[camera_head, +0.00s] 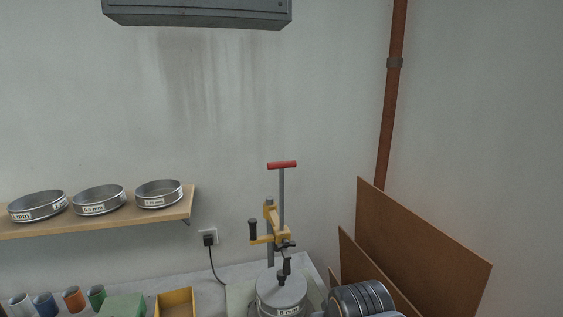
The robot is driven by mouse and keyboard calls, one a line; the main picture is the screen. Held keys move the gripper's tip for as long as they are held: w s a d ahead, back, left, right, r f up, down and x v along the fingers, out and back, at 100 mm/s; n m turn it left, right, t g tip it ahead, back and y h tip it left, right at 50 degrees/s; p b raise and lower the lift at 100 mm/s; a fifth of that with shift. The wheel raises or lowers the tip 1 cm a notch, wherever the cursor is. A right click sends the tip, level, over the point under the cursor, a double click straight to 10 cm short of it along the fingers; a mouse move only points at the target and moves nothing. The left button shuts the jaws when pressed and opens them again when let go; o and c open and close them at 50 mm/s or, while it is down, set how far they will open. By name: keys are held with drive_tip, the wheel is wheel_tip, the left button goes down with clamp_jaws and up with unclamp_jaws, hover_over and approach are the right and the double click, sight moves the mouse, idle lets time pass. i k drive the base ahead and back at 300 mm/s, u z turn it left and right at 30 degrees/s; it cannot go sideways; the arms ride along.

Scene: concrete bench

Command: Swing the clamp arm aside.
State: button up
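A yellow clamp arm (270,239) is mounted on a grey upright post (270,258) near the back of the bench. A black handle (252,230) stands up at its left end. A tall rod with a red T-handle (282,164) rises through its right side. A dark spindle (287,266) hangs below it, over a round metal sieve or lid (281,289) labelled "8 mm". The clamp arm appears to sit above this round top; whether the spindle touches it I cannot tell.
Brown boards (420,245) lean on the right wall. A yellow bin (176,302), green block (123,306) and small cups stand left. A shelf (100,219) holds three sieves.

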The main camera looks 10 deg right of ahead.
sight(270, 213)
drive_tip(key=z, duration=0.55)
drive_tip(key=k, duration=1.35)
drive_tip(key=z, duration=0.2)
drive_tip(key=i, duration=0.4)
drive_tip(key=u, duration=1.1)
drive_tip(key=i, duration=0.65)
drive_tip(key=u, duration=0.65)
